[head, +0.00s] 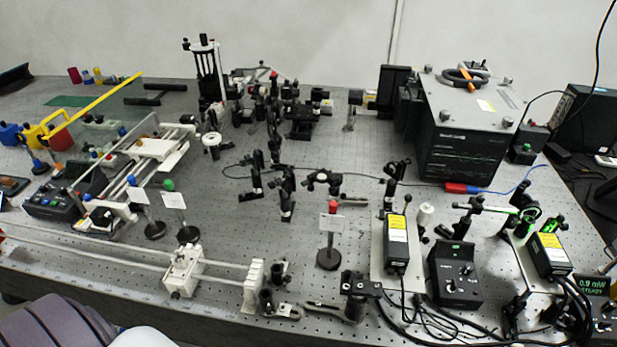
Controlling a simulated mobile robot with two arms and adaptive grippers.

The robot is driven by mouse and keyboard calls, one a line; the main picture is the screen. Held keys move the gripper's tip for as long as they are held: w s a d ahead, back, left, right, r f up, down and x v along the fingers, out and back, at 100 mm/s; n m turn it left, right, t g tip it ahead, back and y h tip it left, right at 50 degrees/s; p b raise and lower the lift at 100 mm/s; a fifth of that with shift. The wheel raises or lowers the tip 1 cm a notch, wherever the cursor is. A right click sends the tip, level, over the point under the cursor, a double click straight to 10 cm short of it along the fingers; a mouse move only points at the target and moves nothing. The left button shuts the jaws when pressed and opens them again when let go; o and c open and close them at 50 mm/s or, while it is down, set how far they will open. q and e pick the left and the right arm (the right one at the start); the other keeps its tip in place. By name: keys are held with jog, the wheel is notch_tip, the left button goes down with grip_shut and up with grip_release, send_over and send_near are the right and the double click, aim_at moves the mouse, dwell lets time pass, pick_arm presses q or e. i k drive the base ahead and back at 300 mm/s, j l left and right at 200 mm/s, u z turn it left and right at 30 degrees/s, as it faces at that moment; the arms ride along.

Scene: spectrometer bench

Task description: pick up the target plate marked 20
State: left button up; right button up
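Several small white plates on dark round-based posts stand on the optical bench. One plate (138,195) has a blue knob above it, on the left. Another plate (173,201) with a green knob is just to its right. A third plate (332,223) with a red knob stands apart near the middle front. Markings on all three are too small to read, so I cannot tell which one bears 20. Neither of my grippers is in view. A rounded grey and white shape at the lower left looks like part of my own arm.
The perforated bench top (235,235) has free room between the green-knob and red-knob plates. A white rail assembly (185,271) runs along the left front. Laser units (397,243), a black control box (456,276) and cables crowd the right front. A large black instrument (465,135) stands behind.

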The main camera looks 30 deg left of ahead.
aim_at(191, 234)
jog(key=u, duration=1.8)
jog(key=k+u, duration=0.15)
jog(key=u, duration=0.4)
